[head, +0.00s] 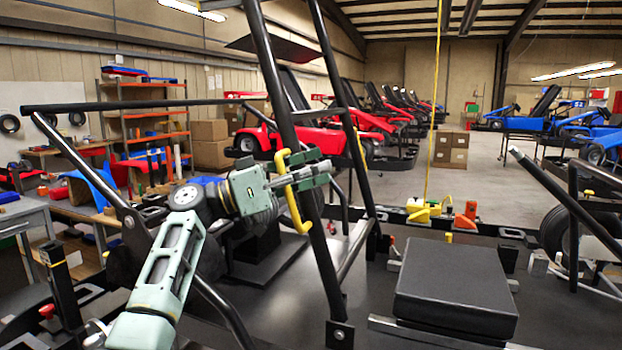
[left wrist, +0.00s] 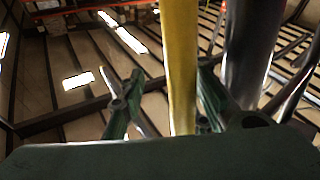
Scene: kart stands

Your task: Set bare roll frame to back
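The bare roll frame (head: 318,255) is black tubing with two long posts and crossbars, leaning and rising out of the top of the head view. A yellow handle (head: 292,207) is on its near post. My left gripper (head: 318,174) is at this handle, level with its upper part. In the left wrist view the yellow handle (left wrist: 181,60) stands between the two fingers of my left gripper (left wrist: 165,105). The fingers are apart, with a clear gap on the left side of the handle. The dark post (left wrist: 248,50) is just right of them. My right gripper is not in view.
A black seat pad (head: 455,285) lies on the dark kart bed at the right. A yellow cord (head: 433,110) hangs at centre right. Red karts (head: 375,122) and blue karts (head: 575,125) stand behind. Shelves (head: 145,120) and benches are at the left.

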